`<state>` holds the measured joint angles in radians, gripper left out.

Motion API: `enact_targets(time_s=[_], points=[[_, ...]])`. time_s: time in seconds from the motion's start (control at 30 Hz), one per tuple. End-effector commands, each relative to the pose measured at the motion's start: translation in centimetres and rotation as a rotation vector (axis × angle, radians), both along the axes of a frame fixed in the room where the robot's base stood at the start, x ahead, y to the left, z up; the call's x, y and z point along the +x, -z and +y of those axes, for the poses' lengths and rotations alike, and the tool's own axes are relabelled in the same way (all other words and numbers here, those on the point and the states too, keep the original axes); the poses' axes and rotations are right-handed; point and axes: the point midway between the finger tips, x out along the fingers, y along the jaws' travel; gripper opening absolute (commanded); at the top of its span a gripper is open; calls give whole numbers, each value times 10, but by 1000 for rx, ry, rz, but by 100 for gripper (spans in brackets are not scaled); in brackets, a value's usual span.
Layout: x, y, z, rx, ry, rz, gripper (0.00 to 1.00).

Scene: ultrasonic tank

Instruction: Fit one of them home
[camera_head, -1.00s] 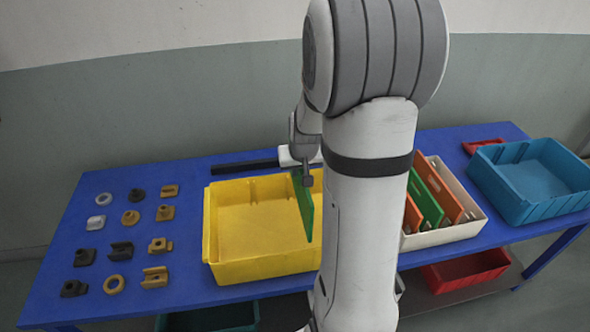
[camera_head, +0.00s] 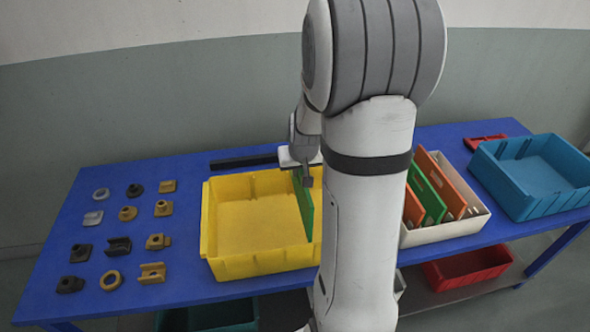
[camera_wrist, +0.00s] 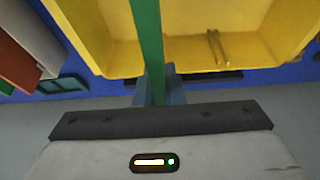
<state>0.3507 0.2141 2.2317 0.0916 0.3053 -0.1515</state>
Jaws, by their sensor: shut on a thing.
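My gripper (camera_head: 307,181) is shut on the top edge of a thin green panel (camera_head: 305,208). The panel stands upright at the right part of the yellow bin (camera_head: 226,269), partly hidden by my arm. In the wrist view the green panel (camera_wrist: 147,35) runs edge-on between my jaws (camera_wrist: 158,90), across the rim of the yellow bin (camera_wrist: 115,62). Pairs of small ribs show on the bin's walls. I cannot tell whether the panel sits between ribs or touches the bin floor. More panels, orange (camera_head: 458,188) and green (camera_head: 427,200), stand in a cream bin (camera_head: 450,232).
Several small yellow, dark and grey parts (camera_head: 111,280) lie in rows on the blue table (camera_head: 180,237) at left. A dark bar (camera_head: 243,162) lies behind the yellow bin. A teal bin (camera_head: 535,185) and a red piece (camera_head: 484,142) are at right. A red bin (camera_head: 467,266) sits below.

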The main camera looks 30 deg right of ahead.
Motion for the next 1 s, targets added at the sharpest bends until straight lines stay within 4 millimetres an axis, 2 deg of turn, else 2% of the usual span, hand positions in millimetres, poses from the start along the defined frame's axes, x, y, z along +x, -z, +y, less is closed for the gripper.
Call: enact_targets(time_s=[1.0], points=[[0,37,-1,-1,1,-1,0]])
